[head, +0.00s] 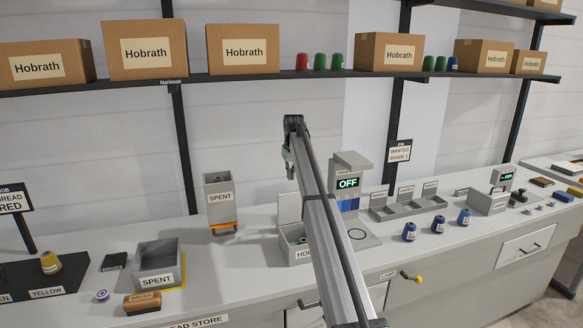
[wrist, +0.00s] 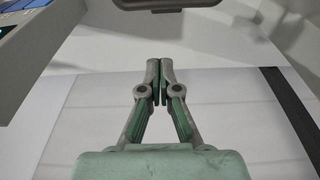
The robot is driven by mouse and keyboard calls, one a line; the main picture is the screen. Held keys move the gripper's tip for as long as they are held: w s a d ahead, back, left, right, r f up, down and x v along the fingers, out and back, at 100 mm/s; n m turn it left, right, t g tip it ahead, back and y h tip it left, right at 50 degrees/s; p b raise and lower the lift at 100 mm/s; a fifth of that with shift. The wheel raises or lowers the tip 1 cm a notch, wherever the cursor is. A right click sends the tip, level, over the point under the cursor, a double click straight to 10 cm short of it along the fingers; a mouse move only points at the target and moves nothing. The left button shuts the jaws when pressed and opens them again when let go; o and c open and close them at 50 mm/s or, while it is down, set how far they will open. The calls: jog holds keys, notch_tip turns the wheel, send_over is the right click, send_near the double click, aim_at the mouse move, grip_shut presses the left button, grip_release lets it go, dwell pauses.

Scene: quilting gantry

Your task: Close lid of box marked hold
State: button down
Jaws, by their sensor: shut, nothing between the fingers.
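The grey box marked "HO…" (head: 298,254) stands on the bench, partly hidden behind my arm. Its lid (head: 288,209) looks raised upright at the back, so the box is open. Something small lies inside, too small to make out. My gripper (head: 289,168) is above and behind the box in the head view, apart from the lid. In the wrist view my gripper (wrist: 160,64) has its fingertips together with nothing between them. A dark-rimmed edge at the top of the wrist view cannot be identified.
A machine with an OFF display (head: 347,183) stands close on the right. Several blue spools, such as this one (head: 409,231), stand farther right. A shelf (head: 290,75) with cartons runs above.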

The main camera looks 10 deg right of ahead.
aim_at(293, 204)
jog(key=s+f+p, duration=0.2)
jog(key=f, duration=0.1)
jog(key=s+f+p, duration=0.1)
jog(key=shift+d+f, duration=0.2)
jog(key=shift+f, duration=0.1)
jog(key=shift+s+d, duration=0.1)
dwell(0.4)
